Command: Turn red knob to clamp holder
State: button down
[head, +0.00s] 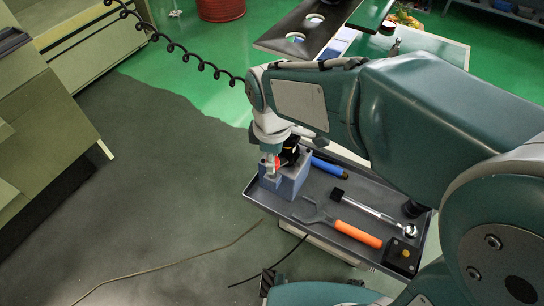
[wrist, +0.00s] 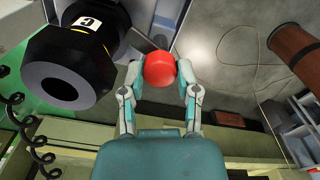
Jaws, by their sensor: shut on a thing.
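The red knob (wrist: 160,69) sits between the two fingers of my gripper (wrist: 160,80) in the wrist view, with a fingertip against each side. My gripper is shut on it. In the head view my gripper (head: 274,158) points down at the blue-grey holder block (head: 288,180), and only a small bit of the red knob (head: 277,162) shows there. A black tool holder (wrist: 65,65) with a white label lies beside the knob in the wrist view. In the head view it is mostly hidden behind my wrist.
The grey cart tray (head: 318,192) bears the block, a blue-handled tool (head: 330,168), a ratchet (head: 375,210), an orange-handled wrench (head: 358,234) and a small black box (head: 402,256) with a yellow button. A perforated dark plate (head: 306,27) is above. Cables lie on the floor at left.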

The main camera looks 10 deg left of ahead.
jog(key=shift+f+n, duration=0.1)
jog(key=shift+n, duration=2.2)
jog(key=shift+c, duration=1.7)
grip_release()
notch_tip(320, 180, up, 12)
jog(key=shift+w+a, duration=0.1)
